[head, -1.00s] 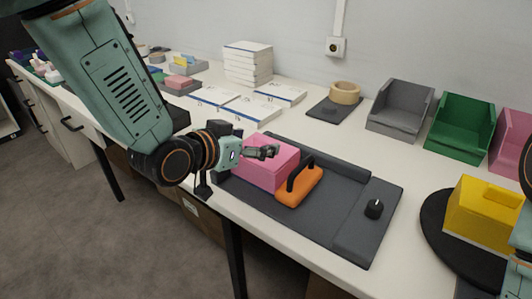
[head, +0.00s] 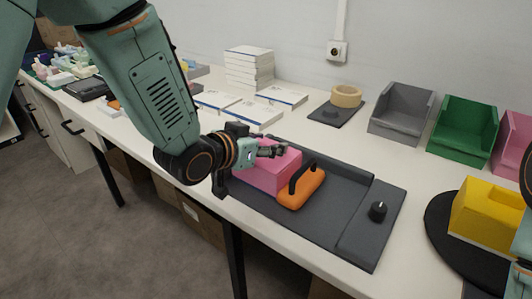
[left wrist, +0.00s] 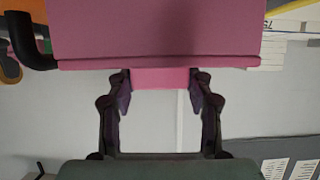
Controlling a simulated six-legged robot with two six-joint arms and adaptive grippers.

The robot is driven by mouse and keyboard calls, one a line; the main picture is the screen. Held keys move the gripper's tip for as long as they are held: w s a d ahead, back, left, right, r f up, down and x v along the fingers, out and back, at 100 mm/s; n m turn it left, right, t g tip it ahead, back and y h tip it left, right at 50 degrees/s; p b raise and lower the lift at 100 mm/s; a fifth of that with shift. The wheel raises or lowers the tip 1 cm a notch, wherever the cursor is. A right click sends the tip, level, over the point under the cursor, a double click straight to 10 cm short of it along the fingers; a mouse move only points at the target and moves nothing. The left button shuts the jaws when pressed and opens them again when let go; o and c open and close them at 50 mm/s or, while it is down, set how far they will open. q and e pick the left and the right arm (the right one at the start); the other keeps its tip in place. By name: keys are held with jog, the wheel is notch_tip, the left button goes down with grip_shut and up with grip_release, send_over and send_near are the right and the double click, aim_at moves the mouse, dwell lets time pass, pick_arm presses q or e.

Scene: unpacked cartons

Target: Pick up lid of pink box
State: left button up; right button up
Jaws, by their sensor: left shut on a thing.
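The pink box (head: 285,178) sits on the dark grey mat (head: 345,190) at the middle of the table. My left gripper (head: 275,150) is at the top of the box, on its left side in the head view. In the left wrist view the pink lid (left wrist: 155,30) fills the top, with a lip along its edge. A small pink tab (left wrist: 160,78) projects from it between my left fingers, which are shut on it. My arm hides part of the box, and I cannot tell whether the lid is raised. My right gripper is not in view.
An orange block with a black handle (head: 303,190) stands close right of the box. A black knob (head: 377,211) is on the mat's right part. A yellow box (head: 482,212) on a black disc, grey (head: 400,115) and green (head: 462,128) bins and white book stacks stand around.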

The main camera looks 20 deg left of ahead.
pick_arm(q)
jog(key=c, duration=0.4)
